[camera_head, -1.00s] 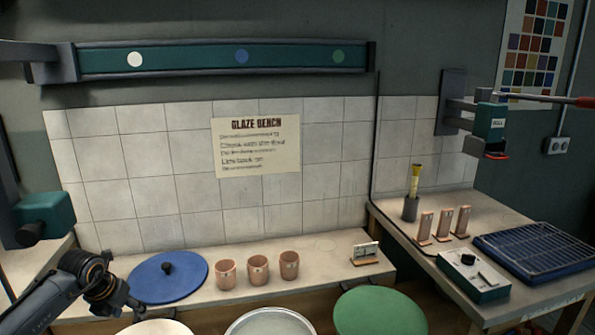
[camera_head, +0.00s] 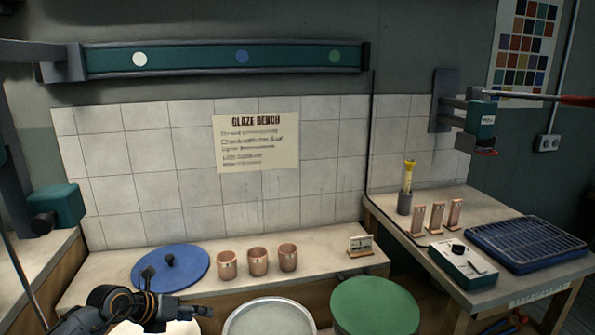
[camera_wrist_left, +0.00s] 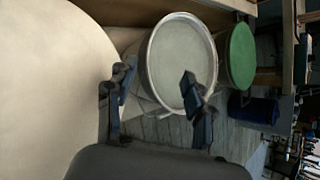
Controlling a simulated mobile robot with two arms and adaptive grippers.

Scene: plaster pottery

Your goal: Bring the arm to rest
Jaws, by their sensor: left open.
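My left arm (camera_head: 105,308) comes in at the lower left of the head view. My left gripper (camera_head: 178,296) is open and empty, over a pale round top (camera_head: 130,328) that is partly cut off by the frame. In the left wrist view the two fingers of the left gripper (camera_wrist_left: 158,85) stand apart with nothing between them. Beyond them are a metal-rimmed round tub (camera_wrist_left: 178,50) and a green round lid (camera_wrist_left: 240,56). My right gripper is in neither view.
The bench holds a blue lid (camera_head: 188,275) and three clay cups (camera_head: 258,262). A grey-rimmed tub (camera_head: 268,318) and a green lid (camera_head: 375,308) stand in front. The right table has a blue rack (camera_head: 525,246), a control box (camera_head: 463,263) and upright tiles (camera_head: 437,218).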

